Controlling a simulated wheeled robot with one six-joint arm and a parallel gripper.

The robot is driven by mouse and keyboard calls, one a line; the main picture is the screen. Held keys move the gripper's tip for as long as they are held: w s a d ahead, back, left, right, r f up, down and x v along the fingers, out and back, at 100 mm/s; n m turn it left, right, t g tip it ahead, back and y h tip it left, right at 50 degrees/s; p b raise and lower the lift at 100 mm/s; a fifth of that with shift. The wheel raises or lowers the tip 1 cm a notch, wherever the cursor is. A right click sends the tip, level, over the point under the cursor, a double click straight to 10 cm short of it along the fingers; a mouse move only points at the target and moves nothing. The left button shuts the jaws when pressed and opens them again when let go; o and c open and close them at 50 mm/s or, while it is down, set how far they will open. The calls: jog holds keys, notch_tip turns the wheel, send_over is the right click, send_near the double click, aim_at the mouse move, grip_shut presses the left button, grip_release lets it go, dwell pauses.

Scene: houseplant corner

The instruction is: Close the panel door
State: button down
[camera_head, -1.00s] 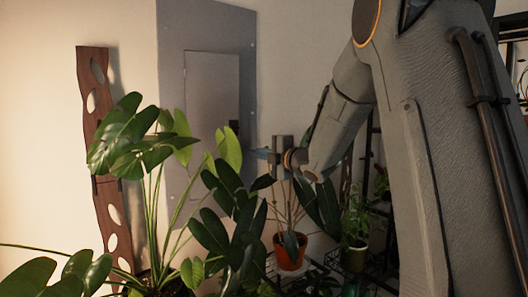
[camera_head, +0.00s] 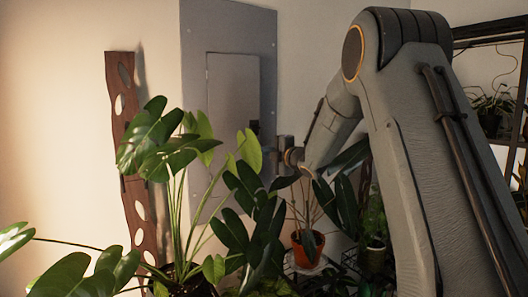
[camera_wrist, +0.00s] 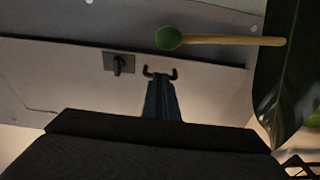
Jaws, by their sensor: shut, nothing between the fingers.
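The grey panel door (camera_head: 232,90) sits in a larger grey panel frame (camera_head: 230,20) on the wall. It looks nearly flush, but I cannot tell if it is fully shut. Leaves hide its lower part. In the wrist view, the pale door (camera_wrist: 60,80) has a dark latch (camera_wrist: 118,62) near its edge. My gripper (camera_wrist: 160,73) is shut and empty, its blue fingers in front of the door beside the latch; contact cannot be told. In the head view it is beside the panel's right side, fingers partly hidden.
A large leafy plant (camera_head: 150,140) stands before the panel. An orange pot (camera_head: 307,248) with a plant is below my wrist. A wavy wooden board (camera_head: 128,150) leans at left. A green-ended wooden stick (camera_wrist: 230,41) lies across the wrist view. A dark shelf (camera_head: 490,40) is at right.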

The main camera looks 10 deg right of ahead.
jog(key=shift+w, duration=0.1)
jog(key=w+b, duration=0.2)
jog(key=shift+w+d+r+b, duration=0.1)
jog(key=shift+w+r+b, duration=0.05)
jog(key=shift+b, duration=0.25)
